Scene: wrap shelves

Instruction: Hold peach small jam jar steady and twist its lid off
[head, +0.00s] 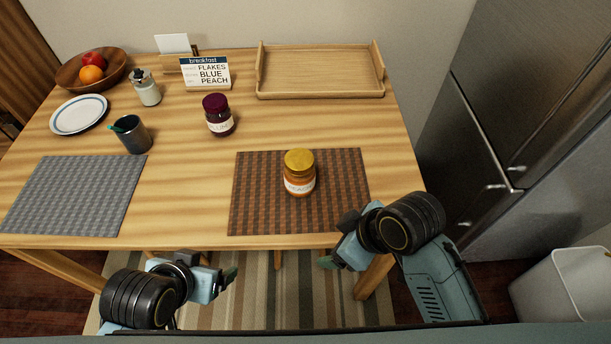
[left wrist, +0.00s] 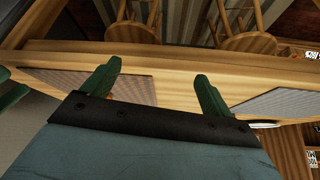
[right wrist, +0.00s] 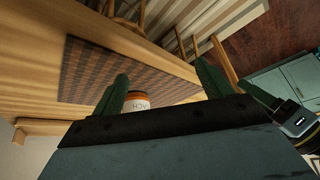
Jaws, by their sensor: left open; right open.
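The peach jam jar (head: 300,184) stands upright on the brown checked placemat (head: 260,215), with its gold lid (head: 299,160) on. Part of the jar and its label shows between the fingers in the right wrist view (right wrist: 138,101). My right gripper (head: 338,238) is open and empty, at the table's front edge, to the right of and nearer than the jar. My left gripper (head: 220,272) is open and empty, in front of the table edge, lower left of the jar. Neither gripper touches the jar.
A dark plum jar (head: 219,122) stands behind left of the peach jar. A cup (head: 133,138), plate (head: 79,114), small white jar (head: 146,91), fruit bowl (head: 70,80), menu card (head: 205,74) and wooden tray (head: 320,92) sit farther back. The grey placemat (head: 70,200) is bare.

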